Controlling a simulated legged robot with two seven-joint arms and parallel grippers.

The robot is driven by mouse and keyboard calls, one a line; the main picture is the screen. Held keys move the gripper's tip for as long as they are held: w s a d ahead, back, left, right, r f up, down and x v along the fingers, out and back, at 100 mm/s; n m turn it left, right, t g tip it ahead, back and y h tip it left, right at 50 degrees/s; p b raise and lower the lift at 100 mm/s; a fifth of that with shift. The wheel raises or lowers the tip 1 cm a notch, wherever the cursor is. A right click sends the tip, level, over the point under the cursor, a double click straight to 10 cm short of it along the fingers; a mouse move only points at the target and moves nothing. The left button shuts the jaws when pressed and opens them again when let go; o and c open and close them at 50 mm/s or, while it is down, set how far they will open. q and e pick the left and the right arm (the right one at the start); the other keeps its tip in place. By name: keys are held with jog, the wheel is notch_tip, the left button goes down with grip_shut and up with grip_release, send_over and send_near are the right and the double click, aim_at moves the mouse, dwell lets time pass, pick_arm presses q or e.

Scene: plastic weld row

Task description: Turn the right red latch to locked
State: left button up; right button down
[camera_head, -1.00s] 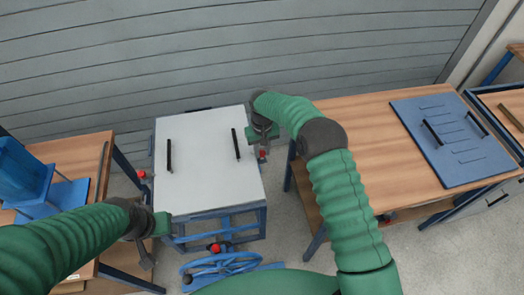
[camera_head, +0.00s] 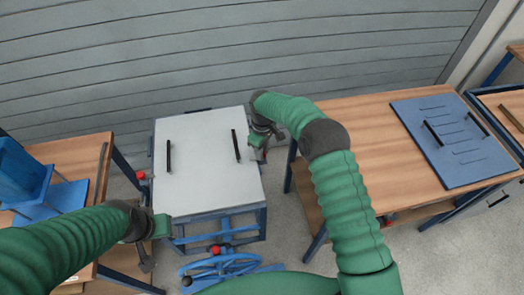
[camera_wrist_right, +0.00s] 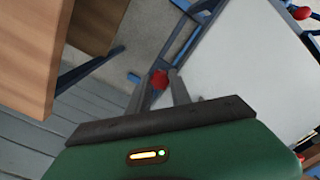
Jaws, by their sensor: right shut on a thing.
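The right red latch (camera_wrist_right: 159,79) shows in the right wrist view as a red knob beside the white lid (camera_wrist_right: 250,60). My right gripper (camera_wrist_right: 164,82) is shut on it, with one grey finger on each side of the knob. In the head view my right gripper (camera_head: 262,146) is at the right edge of the white-topped box (camera_head: 205,195) and hides the latch. My left gripper (camera_head: 147,258) is at the box's front left, apart from the red latch on the left side (camera_head: 143,175); its jaws are not clear.
A wooden table (camera_head: 365,140) with a blue panel (camera_head: 450,140) stands close to the right of the box. Another wooden table (camera_head: 75,155) is on the left. A blue handwheel (camera_head: 230,265) and a red knob (camera_head: 215,249) are at the box's front.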

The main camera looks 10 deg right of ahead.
jog(key=shift+w+r, duration=0.1)
dwell(0.4)
jog(key=c, duration=1.2)
grip_release()
jog(key=shift+o, duration=0.2)
notch_tip(320, 180, up, 17)
jog(key=shift+f, duration=0.2)
